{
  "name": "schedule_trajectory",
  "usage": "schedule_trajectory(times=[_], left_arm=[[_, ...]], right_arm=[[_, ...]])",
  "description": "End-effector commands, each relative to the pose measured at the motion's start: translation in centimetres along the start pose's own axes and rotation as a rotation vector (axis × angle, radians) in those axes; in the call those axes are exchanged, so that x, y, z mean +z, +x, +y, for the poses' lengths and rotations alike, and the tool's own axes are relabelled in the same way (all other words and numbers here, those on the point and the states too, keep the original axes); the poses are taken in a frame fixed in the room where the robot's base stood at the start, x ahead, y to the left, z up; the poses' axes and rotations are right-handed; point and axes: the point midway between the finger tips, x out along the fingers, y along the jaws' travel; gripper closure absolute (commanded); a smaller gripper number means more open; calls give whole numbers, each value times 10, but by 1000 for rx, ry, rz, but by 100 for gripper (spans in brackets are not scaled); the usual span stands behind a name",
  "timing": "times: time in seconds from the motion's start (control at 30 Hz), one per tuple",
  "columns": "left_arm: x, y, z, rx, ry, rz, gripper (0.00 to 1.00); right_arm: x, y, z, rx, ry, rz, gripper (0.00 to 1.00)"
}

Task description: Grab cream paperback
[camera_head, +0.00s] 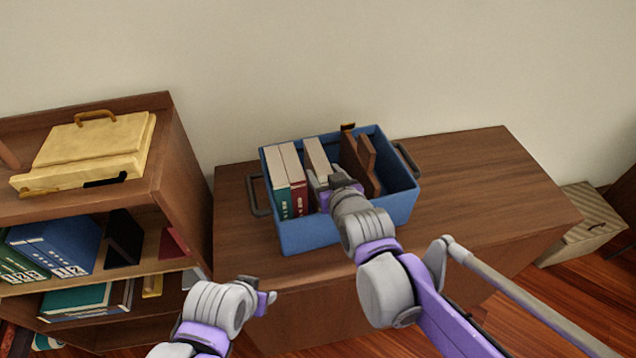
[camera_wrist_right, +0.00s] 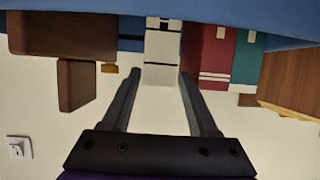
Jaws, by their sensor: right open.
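The cream paperback (camera_head: 316,152) stands upright in the blue crate (camera_head: 310,238), to the right of a red book. In the wrist view its pale spine with dark marks (camera_wrist_right: 162,45) lies in line with the gap between my fingers. My right gripper (camera_head: 328,183) is at the near end of this book, over the crate's front, and hides its spine in the head view. Its two fingers (camera_wrist_right: 162,74) are apart, one towards each side of the book; contact cannot be told. My left gripper (camera_head: 268,298) is low in front of the cabinet, away from the crate; its jaws are unclear.
A red book (camera_head: 293,168) and a green book (camera_head: 275,172) stand left in the crate. Brown wooden pieces (camera_head: 360,160) stand to its right. The wooden cabinet top (camera_head: 480,180) is clear at right. A bookshelf (camera_head: 185,160) bearing a cream case (camera_head: 95,145) stands left.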

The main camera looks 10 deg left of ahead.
Motion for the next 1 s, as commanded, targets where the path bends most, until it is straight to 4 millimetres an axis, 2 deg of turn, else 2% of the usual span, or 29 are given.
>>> schedule_trajectory(times=[0.27, 0.53, 0.83, 0.87, 1.0], left_arm=[[1, 1, 0, 0, 0, 0, 50], [1, 2, 0, 0, 0, -1, 50], [1, 2, 0, 0, 0, -1, 50], [1, 2, 0, 0, 0, -1, 50], [1, 2, 0, 0, 0, -1, 50]], right_arm=[[0, 22, 1, 1, 1, -1, 40], [-2, 58, 2, 1, 0, -2, 40], [-2, 63, 2, 1, 0, -2, 40], [-2, 63, 2, 1, 0, -2, 42], [-2, 63, 2, 1, 0, -2, 67]])
